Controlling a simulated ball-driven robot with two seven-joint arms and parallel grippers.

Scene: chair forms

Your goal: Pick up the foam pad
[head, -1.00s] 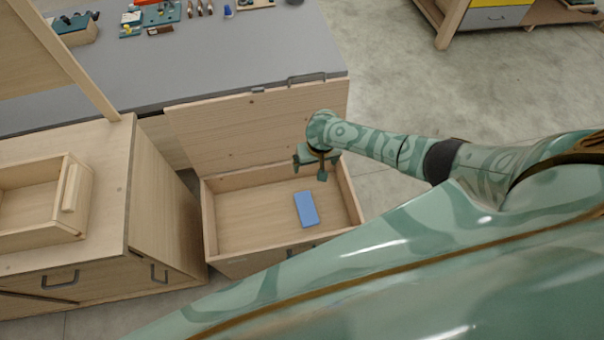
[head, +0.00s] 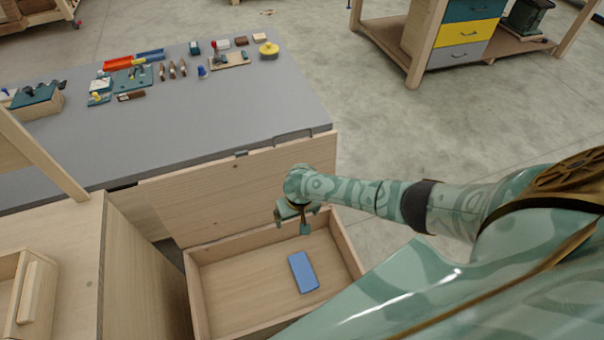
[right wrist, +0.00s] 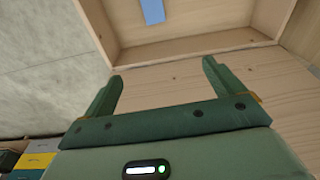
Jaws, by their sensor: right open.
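The foam pad (head: 303,272) is a flat blue rectangle lying on the floor of an open wooden drawer (head: 192,290). It also shows in the right wrist view (right wrist: 152,11), cut off by the top edge. My right gripper (head: 297,222) is over the back part of the drawer, behind the pad in the head view. In the right wrist view its two green fingers (right wrist: 161,82) stand wide apart with nothing between them. The pad is apart from the fingers. My left gripper is not in view.
The drawer's front panel and walls surround the pad. A grey-topped bench (head: 200,120) with several small tools stands behind it. A wooden cabinet (head: 80,245) stands at the left. Another bench with coloured drawers (head: 468,33) is at the back right. Bare concrete floor lies between.

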